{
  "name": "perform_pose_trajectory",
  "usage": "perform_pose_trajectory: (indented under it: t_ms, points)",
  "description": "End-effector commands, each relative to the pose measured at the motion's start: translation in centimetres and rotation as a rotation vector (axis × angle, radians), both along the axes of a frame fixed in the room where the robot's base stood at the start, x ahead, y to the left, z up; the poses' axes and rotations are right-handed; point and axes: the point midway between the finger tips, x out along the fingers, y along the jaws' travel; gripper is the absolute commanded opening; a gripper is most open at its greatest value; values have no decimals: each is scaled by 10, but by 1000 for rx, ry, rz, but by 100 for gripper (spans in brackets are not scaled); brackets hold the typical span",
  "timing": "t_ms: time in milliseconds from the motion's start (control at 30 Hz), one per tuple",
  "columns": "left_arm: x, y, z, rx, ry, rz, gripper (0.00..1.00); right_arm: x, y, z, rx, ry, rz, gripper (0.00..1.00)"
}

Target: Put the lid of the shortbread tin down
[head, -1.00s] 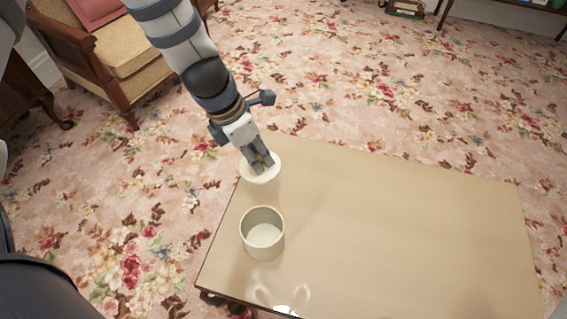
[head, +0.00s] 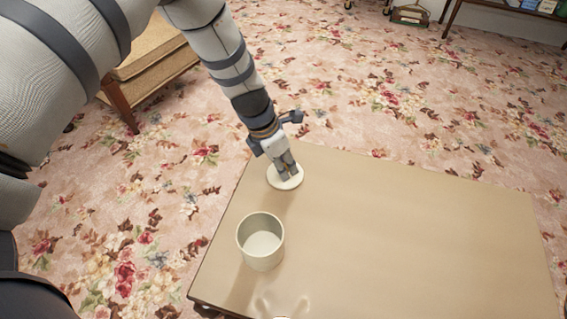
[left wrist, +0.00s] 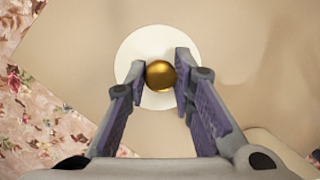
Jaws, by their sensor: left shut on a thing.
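The lid (head: 273,179) is a flat round cream disc with a gold ball knob (left wrist: 161,74), seen in the left wrist view. My left gripper (head: 288,171) points down and is shut on the knob, with a finger on either side. The lid is level, at or just above the far left part of the table; I cannot tell if it touches. The shortbread tin (head: 262,245) is a plain cream cylinder, upright and open at the top, apart from the lid and nearer to me. My right gripper is not in view.
The low tan table (head: 420,240) is bare across its middle and right. Its left edge runs close beside the tin and lid. Floral carpet (head: 350,85) surrounds it. A wooden armchair (head: 150,60) stands at the back left, partly behind my arm.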

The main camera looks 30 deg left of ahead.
Motion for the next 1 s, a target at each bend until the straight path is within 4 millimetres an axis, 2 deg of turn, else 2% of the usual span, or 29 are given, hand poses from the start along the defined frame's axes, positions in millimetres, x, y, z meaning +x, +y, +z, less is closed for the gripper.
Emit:
perform_pose_trajectory:
  t_ms: [33, 100, 433, 533, 800, 1000]
  points:
    - [0, 0, -1, 0, 1, 0, 30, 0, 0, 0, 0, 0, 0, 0]
    - [0, 0, -1, 0, 0, 0, 43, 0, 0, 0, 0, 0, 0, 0]
    - [0, 0, 5, 0, -1, 0, 43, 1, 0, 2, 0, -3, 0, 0]
    - [-2, 4, 25, -1, -4, 0, 43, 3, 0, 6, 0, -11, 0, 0]
    - [-14, 20, 96, 0, -6, 0, 43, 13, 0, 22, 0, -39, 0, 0]
    - [-20, 26, 117, 0, -1, -1, 43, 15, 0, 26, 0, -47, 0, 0]
